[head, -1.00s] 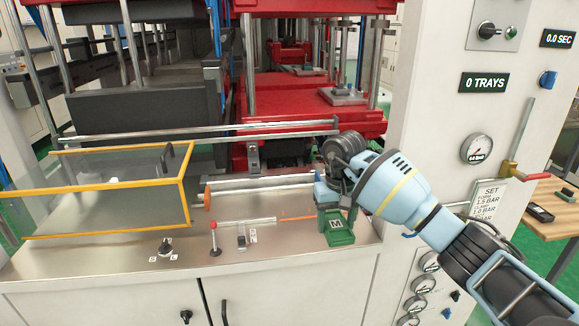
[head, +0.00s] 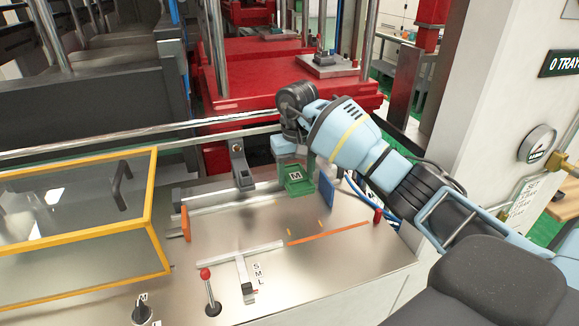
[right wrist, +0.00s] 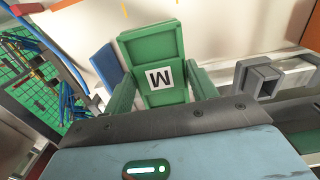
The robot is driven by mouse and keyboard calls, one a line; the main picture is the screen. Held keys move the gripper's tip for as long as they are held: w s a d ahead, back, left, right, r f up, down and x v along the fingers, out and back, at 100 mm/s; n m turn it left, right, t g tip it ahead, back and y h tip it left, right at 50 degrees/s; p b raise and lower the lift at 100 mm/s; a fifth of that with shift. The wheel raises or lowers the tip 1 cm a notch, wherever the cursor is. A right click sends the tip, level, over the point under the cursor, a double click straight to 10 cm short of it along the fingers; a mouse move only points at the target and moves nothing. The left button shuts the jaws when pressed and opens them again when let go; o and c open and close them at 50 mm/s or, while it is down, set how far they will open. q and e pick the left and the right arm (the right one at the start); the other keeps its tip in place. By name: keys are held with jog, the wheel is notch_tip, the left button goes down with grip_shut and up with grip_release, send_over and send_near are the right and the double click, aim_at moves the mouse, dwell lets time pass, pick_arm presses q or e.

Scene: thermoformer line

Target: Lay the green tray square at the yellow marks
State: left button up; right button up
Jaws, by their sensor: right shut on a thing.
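The green tray (head: 299,184), marked M, is held between the fingers of my right gripper (head: 293,160). In the right wrist view the green tray (right wrist: 156,92) sits between the two fingers of my right gripper (right wrist: 163,95), its M upside down in the picture. Two small yellow marks (head: 320,223) show on the steel counter, in front of the tray in the head view. They also show at the top of the right wrist view (right wrist: 124,10). The tray appears raised above the counter and apart from the marks. My left gripper is out of view.
An orange strip (head: 330,233) runs along the counter by the yellow marks. A blue plate (head: 327,187) stands right of the tray. A slide with S M L letters (head: 243,272), a red-knobbed lever (head: 208,285) and a yellow-framed guard (head: 155,215) are nearer left.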

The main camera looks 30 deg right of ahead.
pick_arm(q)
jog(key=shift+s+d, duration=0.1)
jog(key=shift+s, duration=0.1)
pick_arm(e)
jog(key=shift+f, duration=0.15)
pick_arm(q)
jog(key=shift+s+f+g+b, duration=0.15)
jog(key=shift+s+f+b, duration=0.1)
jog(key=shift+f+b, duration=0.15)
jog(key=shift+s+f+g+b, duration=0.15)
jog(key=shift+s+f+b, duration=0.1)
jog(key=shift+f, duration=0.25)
pick_arm(e)
send_over(295, 210)
jog(key=shift+w+d+f, duration=0.1)
jog(key=shift+f, duration=1.3)
jog(key=shift+w+d+f, duration=0.1)
jog(key=shift+f, duration=1.3)
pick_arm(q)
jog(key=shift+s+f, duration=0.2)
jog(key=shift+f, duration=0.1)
pick_arm(e)
jog(key=shift+s, duration=0.1)
